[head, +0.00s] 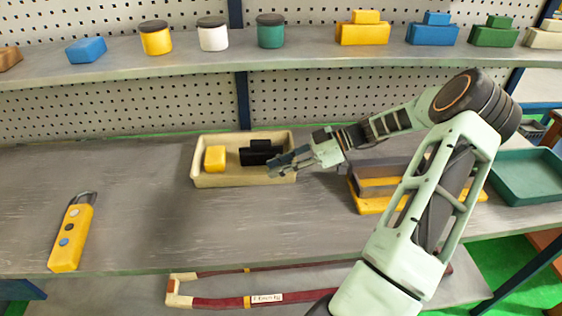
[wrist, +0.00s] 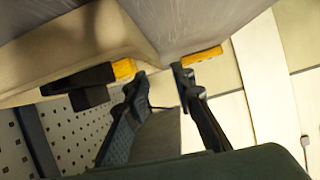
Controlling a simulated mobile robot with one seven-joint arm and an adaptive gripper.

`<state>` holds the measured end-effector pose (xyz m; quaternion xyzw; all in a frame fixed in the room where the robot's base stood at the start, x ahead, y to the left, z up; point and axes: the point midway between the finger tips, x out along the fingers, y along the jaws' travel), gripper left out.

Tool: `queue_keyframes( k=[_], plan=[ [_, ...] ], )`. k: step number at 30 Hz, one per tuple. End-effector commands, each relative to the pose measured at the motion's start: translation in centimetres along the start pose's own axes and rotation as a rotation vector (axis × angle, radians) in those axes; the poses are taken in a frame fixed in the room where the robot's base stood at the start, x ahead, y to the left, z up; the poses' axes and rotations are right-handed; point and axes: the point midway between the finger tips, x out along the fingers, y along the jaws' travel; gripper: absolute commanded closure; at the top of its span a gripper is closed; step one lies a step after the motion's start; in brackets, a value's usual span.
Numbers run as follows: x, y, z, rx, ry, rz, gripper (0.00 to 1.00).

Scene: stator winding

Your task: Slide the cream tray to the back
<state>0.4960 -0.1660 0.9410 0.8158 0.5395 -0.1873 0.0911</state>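The cream tray (head: 240,181) stands on the grey workbench, left of my arm in the head view. A yellow block (head: 215,158) lies in its left part and a black block (head: 262,152) in its right part. My gripper (head: 281,166) is at the tray's right end, with its fingertips overlapping the right wall in the picture; contact cannot be told. In the wrist view the tray (wrist: 85,40) fills the upper left, with the black block (wrist: 88,82) at its rim. There my gripper (wrist: 160,78) shows two separated dark fingers with a gap between them.
A grey fixture on a yellow base (head: 372,204) stands right of the tray, and a green tray (head: 530,178) is at the far right. A yellow handheld control (head: 72,238) lies at the left. Above the back runs a shelf (head: 300,62) with pots and blocks. Little bench shows behind the tray.

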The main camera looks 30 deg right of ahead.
Motion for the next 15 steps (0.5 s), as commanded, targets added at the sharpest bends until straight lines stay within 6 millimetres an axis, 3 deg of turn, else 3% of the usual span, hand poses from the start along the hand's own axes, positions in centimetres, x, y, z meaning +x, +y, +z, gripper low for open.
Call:
queue_keyframes(
  k=[15],
  plan=[
    [-0.55, 0.65, 0.58, -0.046, 0.025, 0.026, 0.77]
  ],
)
